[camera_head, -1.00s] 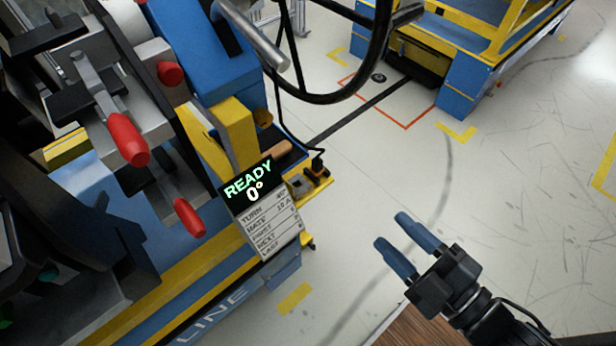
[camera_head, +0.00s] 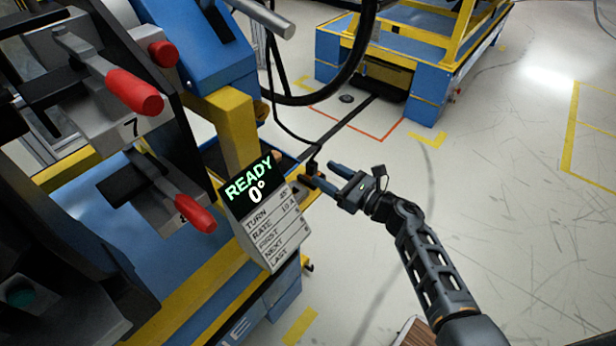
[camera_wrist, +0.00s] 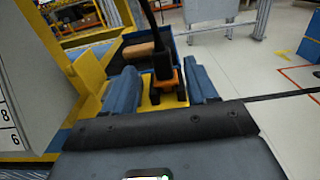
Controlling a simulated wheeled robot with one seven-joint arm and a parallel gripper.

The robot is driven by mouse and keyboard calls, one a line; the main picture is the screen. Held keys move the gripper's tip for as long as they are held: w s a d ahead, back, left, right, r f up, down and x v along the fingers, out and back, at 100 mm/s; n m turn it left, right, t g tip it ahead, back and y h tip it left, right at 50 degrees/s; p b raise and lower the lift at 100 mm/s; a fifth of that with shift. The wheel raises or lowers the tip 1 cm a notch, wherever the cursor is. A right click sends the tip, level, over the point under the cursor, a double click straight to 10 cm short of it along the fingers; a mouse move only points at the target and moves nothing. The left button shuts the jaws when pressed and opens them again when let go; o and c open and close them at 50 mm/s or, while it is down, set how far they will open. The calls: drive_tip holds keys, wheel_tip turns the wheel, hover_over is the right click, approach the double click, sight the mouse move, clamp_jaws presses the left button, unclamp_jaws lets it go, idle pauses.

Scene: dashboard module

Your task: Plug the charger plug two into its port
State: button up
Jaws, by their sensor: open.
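A black plug (camera_head: 313,167) with a cable rising from it stands at the yellow holder beside the sign, in the middle of the head view. In the wrist view the black plug (camera_wrist: 163,66), with orange at its base, stands upright between my two blue fingers. My gripper (camera_head: 321,173) is open at the plug, with gaps visible on both sides in the wrist view (camera_wrist: 160,75). I cannot tell which numbered plug this is. I cannot make out its port.
A sign (camera_head: 262,215) reading READY 0° stands close left of my gripper. A blue and yellow fixture with red-handled clamps (camera_head: 135,92) fills the left. A black cable (camera_head: 278,105) hangs above the plug. A blue-yellow cart (camera_head: 400,50) stands behind. Floor at right is clear.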

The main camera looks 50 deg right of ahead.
sight(308, 162)
drive_tip(key=w, duration=0.7)
drive_tip(key=shift+w+r, duration=0.1)
drive_tip(key=shift+w, duration=0.25)
clamp_jaws()
drive_tip(key=shift+r, duration=0.15)
